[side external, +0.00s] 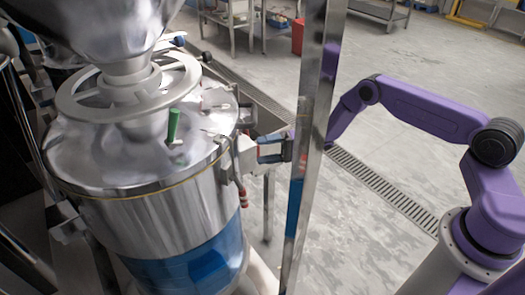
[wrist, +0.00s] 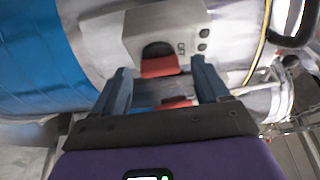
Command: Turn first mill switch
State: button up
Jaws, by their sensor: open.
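A grey switch box (wrist: 203,20) is mounted on the side of the steel mill (wrist: 88,30). In the wrist view, a red and black switch (wrist: 158,66) sits on its face, between the ends of my fingers. My gripper (wrist: 163,76) is open, with one dark finger on each side of the switch. I cannot tell whether the fingers touch it. A second red part (wrist: 176,103) shows lower down between the fingers. In the side view, my gripper (side external: 272,150) is at the right side of the mill (side external: 170,222), beside the box (side external: 238,158).
A shiny upright post (side external: 306,150) stands in front of my arm and hides part of it. A green-handled lever (side external: 173,126) and a ring wheel (side external: 72,108) are on top of the mill. The floor (side external: 375,115) to the right is mostly clear.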

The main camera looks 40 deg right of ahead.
jog(key=shift+w+a, duration=0.25)
jog(key=shift+a, duration=0.3)
jog(key=c, duration=1.1)
jog(key=shift+o, duration=0.2)
